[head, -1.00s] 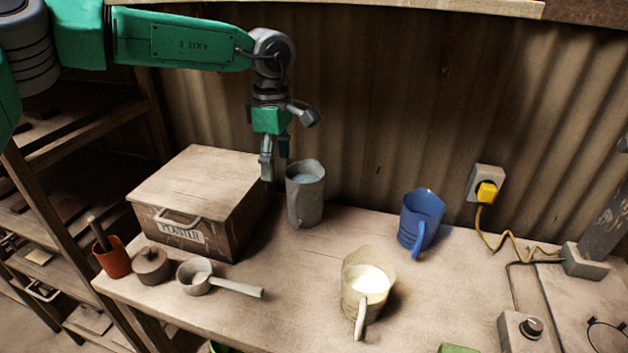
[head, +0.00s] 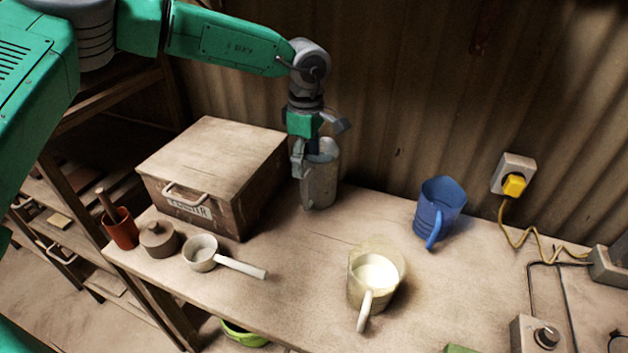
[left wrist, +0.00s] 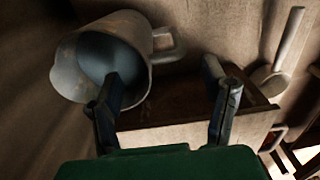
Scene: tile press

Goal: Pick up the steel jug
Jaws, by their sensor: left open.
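The steel jug (head: 319,187) is grey and stands upright on the bench beside the wooden box, near the corrugated wall. My left gripper (head: 304,160) is open at the jug's rim, and its fingers partly cover the jug's upper left side. In the left wrist view the jug (left wrist: 72,70) shows its round mouth at the upper left, with its handle (left wrist: 168,44) pointing right. There the left gripper's (left wrist: 161,68) left finger overlaps the mouth and its right finger is beyond the handle. Contact cannot be told. My right gripper is out of view.
The wooden box (head: 215,150) stands close left of the jug. A blue jug (head: 438,207) and a cream jug (head: 358,290) stand to the right. A saucepan (head: 201,254), lidded pot (head: 159,240) and red cup (head: 121,229) line the front left. Bench between the jugs is clear.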

